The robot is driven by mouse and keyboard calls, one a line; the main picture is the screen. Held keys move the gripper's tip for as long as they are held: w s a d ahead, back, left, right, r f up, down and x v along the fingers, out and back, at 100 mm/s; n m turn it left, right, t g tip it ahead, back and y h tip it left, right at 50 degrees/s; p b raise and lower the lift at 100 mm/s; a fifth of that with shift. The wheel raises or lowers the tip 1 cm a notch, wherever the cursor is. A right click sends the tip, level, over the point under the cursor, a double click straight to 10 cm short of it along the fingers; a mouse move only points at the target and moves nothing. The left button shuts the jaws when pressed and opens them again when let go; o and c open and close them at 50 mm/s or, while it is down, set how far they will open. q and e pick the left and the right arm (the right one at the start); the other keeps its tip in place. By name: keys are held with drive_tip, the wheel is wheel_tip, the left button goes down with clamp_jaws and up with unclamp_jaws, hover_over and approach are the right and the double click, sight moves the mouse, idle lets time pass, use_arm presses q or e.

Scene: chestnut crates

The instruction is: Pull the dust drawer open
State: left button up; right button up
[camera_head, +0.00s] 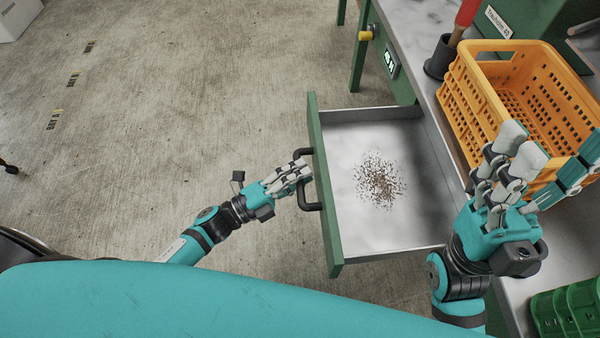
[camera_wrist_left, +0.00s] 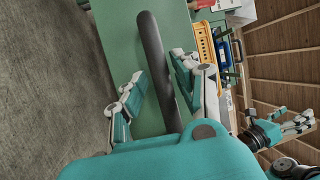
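The dust drawer (camera_head: 425,140) stands pulled far out of the green bench, with a green front and a pale inside holding a patch of brown debris (camera_head: 380,182). Its dark bar handle (camera_head: 311,206) is on the front's outer face. My left gripper (camera_head: 298,172) is at the handle's middle. In the left wrist view the handle (camera_wrist_left: 152,45) runs between the left gripper's fingers (camera_wrist_left: 160,78), which look spread, with narrow gaps beside the bar. My right gripper (camera_head: 510,160) is open and empty, raised over the bench side near the orange crate.
The orange crate (camera_head: 463,92) stands on the bench top (camera_head: 415,25), beside a dark cup (camera_head: 440,58) with a red-handled tool. A green crate (camera_head: 568,312) is at the lower right. The concrete floor left of the drawer is clear.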

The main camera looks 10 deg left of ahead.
use_arm(q)
drive_tip(key=shift+o, duration=0.5)
drive_tip(key=shift+r, duration=0.1)
drive_tip(key=v, duration=1.2)
